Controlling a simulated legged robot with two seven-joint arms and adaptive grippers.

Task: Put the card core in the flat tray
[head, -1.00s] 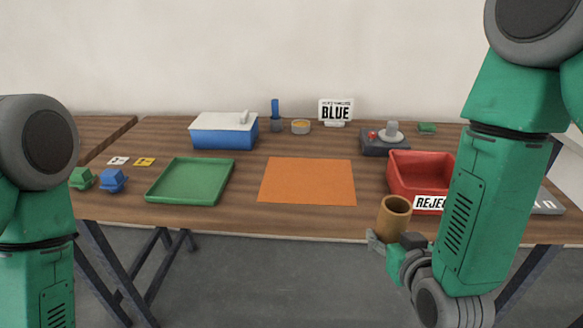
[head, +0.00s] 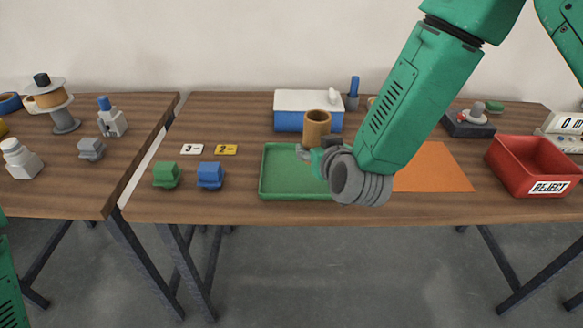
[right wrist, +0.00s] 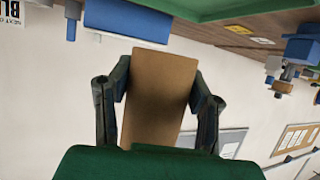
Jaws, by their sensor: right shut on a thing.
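The card core (head: 317,126), a brown open tube, stands roughly upright in my right gripper (head: 322,154). In the right wrist view the core (right wrist: 158,95) sits between the two dark fingers, which press on its sides. The flat tray (head: 275,176) is green with a low rim and lies on the table. In the head view the core and gripper overlap the tray's back right part; the core appears above it. My right forearm and wrist hide the tray's right side. My left gripper is out of view; only a bit of my left arm shows at the lower left.
A blue box with a white lid (head: 308,112) stands behind the tray. Green (head: 166,175) and blue (head: 210,176) blocks sit left of it. An orange sheet (head: 435,168) and the red reject bin (head: 535,166) are to the right. A second table (head: 70,190) stands at left.

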